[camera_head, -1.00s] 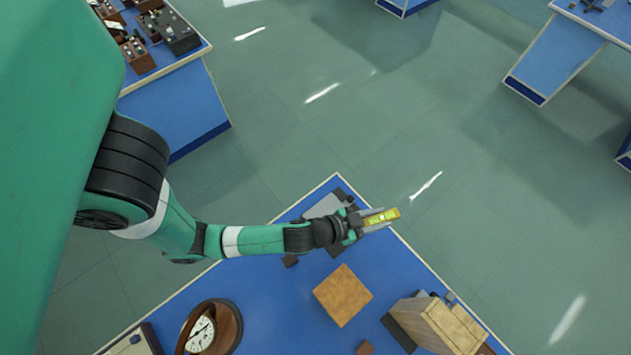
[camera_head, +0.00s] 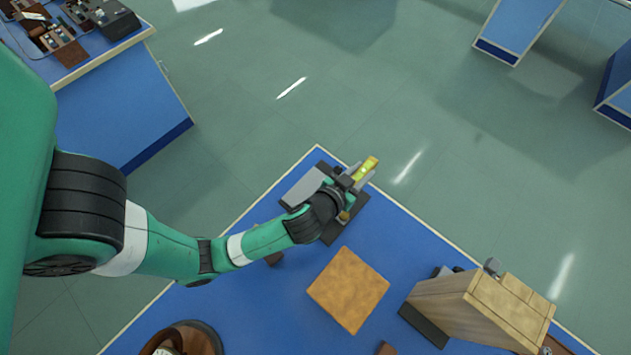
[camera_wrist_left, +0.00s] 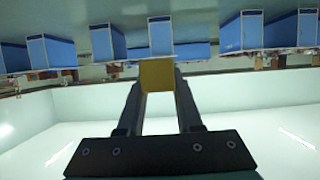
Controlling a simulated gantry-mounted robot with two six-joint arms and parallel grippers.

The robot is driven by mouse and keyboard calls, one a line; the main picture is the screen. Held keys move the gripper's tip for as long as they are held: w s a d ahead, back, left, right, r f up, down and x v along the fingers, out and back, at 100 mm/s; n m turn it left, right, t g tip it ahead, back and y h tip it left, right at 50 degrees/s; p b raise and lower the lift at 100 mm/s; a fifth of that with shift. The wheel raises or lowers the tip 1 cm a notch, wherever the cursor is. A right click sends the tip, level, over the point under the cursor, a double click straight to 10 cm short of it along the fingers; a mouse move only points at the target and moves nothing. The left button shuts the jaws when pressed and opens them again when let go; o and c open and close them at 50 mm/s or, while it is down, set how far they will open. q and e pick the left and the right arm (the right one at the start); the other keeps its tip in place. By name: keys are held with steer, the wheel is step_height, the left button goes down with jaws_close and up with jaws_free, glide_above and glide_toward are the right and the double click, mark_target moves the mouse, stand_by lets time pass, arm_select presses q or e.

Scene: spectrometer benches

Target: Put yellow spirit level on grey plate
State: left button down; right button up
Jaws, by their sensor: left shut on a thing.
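The yellow spirit level (camera_head: 366,168) is held in my left gripper (camera_head: 355,177) in the head view. It juts out past the fingertips, above the far corner of the blue bench. In the left wrist view the level's yellow end (camera_wrist_left: 157,75) shows between the two fingers of my left gripper (camera_wrist_left: 158,88), which is shut on it. A grey plate (camera_head: 303,188) on a dark base lies on the bench below and to the left of the gripper, partly hidden by my arm. My right gripper is not in view.
A wooden block (camera_head: 348,290) lies near the middle of the blue bench (camera_head: 240,302). A wooden box-like piece (camera_head: 480,305) stands at the right. A round brown-framed instrument (camera_head: 182,340) is at the lower edge. Open floor lies beyond the bench's far edges.

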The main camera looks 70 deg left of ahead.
arm_select(q)
steer(key=b, duration=0.4)
glide_above(317, 188)
steer(key=w+d, duration=0.2)
steer(key=d, duration=0.2)
step_height(317, 188, down, 5)
steer(key=s+f, duration=0.1)
steer(key=s+a+f+b, duration=0.1)
steer(key=s+f, duration=0.1)
steer(key=shift+f, duration=0.1)
steer(key=f+b, duration=0.1)
steer(key=f, duration=0.1)
steer(key=f+b, duration=0.1)
steer(key=f, duration=0.1)
steer(key=shift+s+b, duration=0.3)
steer(key=shift+s, duration=0.05)
steer(key=shift+a, duration=0.1)
steer(key=shift+f, duration=0.1)
steer(key=c, duration=0.6)
jaws_free()
